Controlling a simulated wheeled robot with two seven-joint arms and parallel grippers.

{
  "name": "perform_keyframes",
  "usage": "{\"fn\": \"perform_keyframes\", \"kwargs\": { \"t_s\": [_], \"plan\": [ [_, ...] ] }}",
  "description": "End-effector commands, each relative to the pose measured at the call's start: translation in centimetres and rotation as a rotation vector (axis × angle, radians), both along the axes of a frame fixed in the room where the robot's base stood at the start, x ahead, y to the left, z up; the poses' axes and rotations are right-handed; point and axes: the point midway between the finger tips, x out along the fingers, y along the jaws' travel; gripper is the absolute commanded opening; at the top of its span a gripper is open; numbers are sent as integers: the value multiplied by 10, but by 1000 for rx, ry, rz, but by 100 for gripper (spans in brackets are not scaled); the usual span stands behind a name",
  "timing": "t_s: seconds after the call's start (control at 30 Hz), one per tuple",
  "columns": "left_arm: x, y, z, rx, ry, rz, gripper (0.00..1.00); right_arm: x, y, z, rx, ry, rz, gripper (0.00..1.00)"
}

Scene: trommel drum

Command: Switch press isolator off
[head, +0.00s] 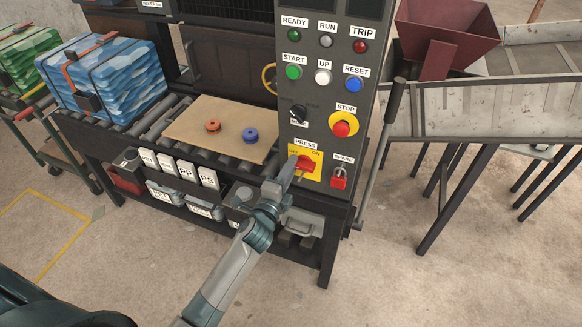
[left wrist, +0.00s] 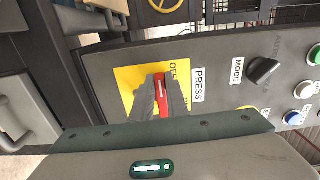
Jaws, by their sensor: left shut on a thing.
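The press isolator is a red rotary handle (head: 306,163) on a yellow plate (head: 317,154) marked OFF at left and ON at right, under the PRESS label on the dark control panel. My left gripper (head: 292,167) reaches the handle from the front. In the left wrist view the gripper (left wrist: 161,103) has a finger on each side of the red handle (left wrist: 160,88) and is shut on it. My right gripper is not in view.
A red padlock-like part (head: 339,178) hangs under the SPARE label, close right of the isolator. Above are the yellow-ringed STOP button (head: 342,124) and the black MODE knob (head: 299,113). A roller conveyor with a brown board (head: 222,128) lies to the left.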

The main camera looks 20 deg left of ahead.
Motion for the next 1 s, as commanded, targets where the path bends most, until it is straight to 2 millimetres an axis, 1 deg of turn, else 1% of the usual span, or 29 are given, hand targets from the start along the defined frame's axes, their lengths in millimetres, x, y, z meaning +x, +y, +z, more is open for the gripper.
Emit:
{"fn": "perform_keyframes", "kwargs": {
  "t_s": [0.03, 0.07, 0.1, 0.4, 0.57, 0.67, 0.77, 0.87, 1.0],
  "plan": [
    [0, 0, -1, -2, 3, 1, 21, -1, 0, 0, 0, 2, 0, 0],
    [0, 0, -1, -2, 3, 1, 28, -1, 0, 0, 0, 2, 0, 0],
    [0, 0, -1, -1, 2, 1, 32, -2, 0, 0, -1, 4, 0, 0],
    [-1, 0, -1, 0, 1, 0, 32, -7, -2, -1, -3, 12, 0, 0],
    [-6, 0, -1, 0, 0, 0, 32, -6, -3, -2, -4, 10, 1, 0],
    [-15, 0, -2, 1, 2, 0, 32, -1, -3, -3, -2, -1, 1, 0],
    [-27, 1, -3, 1, 2, 0, 32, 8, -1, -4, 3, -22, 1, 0],
    [-44, 2, -3, 1, 2, 0, 32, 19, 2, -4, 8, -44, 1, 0],
    [-70, 2, -4, 0, 2, -1, 32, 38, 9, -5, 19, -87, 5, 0]
  ]
}}
